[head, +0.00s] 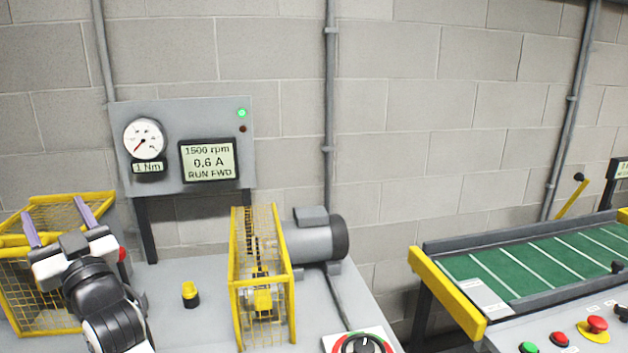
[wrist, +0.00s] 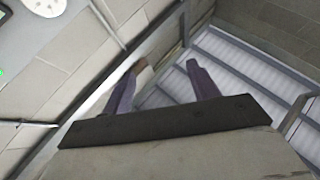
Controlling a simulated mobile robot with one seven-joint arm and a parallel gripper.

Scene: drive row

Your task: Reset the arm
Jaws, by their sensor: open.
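My gripper (head: 58,221) is at the left of the head view, on the end of my black and white arm. Its two purple fingers stand apart with nothing between them. It is in front of a yellow mesh cage, and I cannot tell the gap between them. In the wrist view the gripper (wrist: 160,88) points up toward the block wall and a light ribbed surface, with its fingers spread and empty.
A grey panel (head: 217,120) carries a dial and a display reading 1500 rpm, 0.6 A, RUN FWD. A yellow guard (head: 263,280) stands beside a grey motor (head: 312,238). A yellow cage (head: 40,300) is at left. A green conveyor (head: 540,262) and several push buttons are at right.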

